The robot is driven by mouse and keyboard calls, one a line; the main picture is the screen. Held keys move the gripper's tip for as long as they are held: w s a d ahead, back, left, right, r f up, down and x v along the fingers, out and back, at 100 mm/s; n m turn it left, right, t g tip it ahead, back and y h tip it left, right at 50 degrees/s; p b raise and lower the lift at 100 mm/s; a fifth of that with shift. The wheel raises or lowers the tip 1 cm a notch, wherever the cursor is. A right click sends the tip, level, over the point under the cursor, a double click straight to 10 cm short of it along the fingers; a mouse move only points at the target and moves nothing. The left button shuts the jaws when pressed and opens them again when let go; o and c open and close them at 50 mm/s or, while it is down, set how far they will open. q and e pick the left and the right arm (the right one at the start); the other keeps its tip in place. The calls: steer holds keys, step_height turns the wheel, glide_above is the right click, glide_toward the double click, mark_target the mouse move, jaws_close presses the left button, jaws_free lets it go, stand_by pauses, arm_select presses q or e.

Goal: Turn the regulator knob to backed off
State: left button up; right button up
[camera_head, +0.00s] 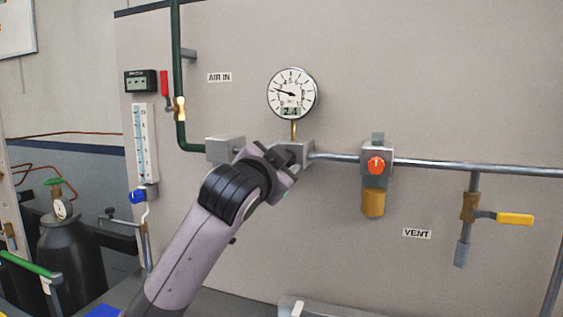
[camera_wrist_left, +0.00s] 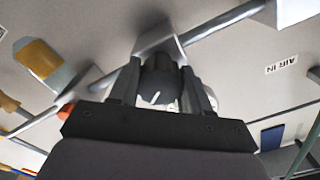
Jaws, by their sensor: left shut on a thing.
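The dark regulator knob (camera_wrist_left: 158,82) has a white pointer mark and sits between the two fingers of my left gripper (camera_wrist_left: 163,92) in the left wrist view. My left gripper (camera_head: 281,160) is shut on the knob, in front of the grey regulator block (camera_head: 305,151). In the head view my gripper hides most of the knob. My right gripper is in neither view.
An orange-red knob (camera_head: 376,165) sits on a grey unit to the right, above an amber bowl (camera_head: 373,203). A yellow-handled vent valve (camera_head: 514,219) is farther right. A red-handled valve (camera_head: 164,84) and a flow tube (camera_head: 145,145) with a blue knob (camera_head: 138,196) are left.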

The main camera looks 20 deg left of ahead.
arm_select(q)
steer(key=n, duration=0.5)
steer(key=shift+f+n, duration=0.2)
steer(key=shift+n, duration=0.1)
steer(key=n, duration=0.5)
steer(key=shift+f, duration=0.1)
stand_by(0.4)
steer(key=o, duration=0.8)
steer(key=shift+o, duration=1.3)
steer(key=s+b, duration=0.1)
steer(key=s, duration=0.6)
steer(key=shift+b, duration=0.4)
